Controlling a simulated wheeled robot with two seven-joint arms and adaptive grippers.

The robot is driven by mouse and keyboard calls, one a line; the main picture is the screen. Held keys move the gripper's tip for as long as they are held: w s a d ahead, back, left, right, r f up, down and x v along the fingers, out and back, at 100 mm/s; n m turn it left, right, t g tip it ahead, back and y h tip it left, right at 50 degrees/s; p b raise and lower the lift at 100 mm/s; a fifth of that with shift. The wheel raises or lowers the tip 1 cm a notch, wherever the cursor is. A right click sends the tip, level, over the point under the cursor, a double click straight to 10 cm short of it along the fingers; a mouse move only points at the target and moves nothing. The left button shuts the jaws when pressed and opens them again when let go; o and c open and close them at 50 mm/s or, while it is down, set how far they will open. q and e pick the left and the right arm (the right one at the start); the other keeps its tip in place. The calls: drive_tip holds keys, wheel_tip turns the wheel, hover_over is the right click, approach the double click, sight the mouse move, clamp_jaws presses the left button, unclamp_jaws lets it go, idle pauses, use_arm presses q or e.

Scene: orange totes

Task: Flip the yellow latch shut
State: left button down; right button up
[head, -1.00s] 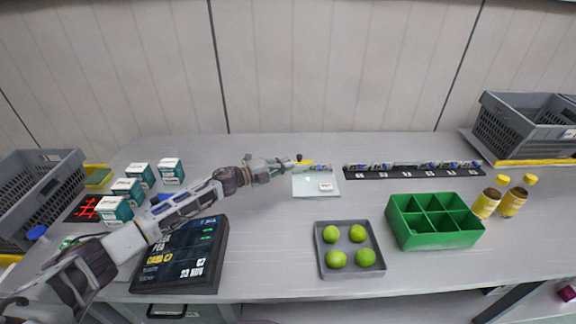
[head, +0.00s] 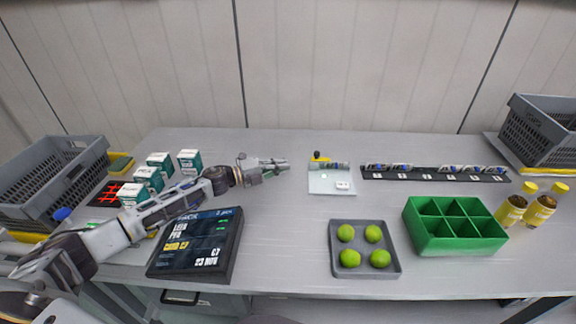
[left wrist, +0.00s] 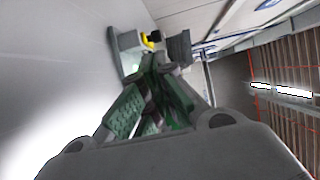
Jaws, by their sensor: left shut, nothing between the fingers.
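The yellow latch (head: 320,158) with a black knob stands at the back edge of a small pale plate (head: 330,184) on the table. A grey cylindrical part lies beside it. My left gripper (head: 286,164) is shut and empty, to the left of the latch and apart from it. In the left wrist view the yellow latch (left wrist: 147,40) shows beyond the left gripper's fingers (left wrist: 155,62), with its black knob next to it. The exact angle of the latch is hard to tell. My right gripper is not in view.
A black rail (head: 435,173) with several small parts lies right of the plate. A grey tray of limes (head: 335,268) and a green divided box (head: 452,238) stand in front. A dark box (head: 196,245) lies under my left arm. Table between gripper and plate is clear.

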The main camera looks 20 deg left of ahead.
use_arm(q)
drive_tip(key=shift+s+a, duration=0.5)
drive_tip(key=shift+a, duration=0.05)
drive_tip(key=shift+s+a, duration=0.25)
drive_tip(key=shift+a, duration=0.05)
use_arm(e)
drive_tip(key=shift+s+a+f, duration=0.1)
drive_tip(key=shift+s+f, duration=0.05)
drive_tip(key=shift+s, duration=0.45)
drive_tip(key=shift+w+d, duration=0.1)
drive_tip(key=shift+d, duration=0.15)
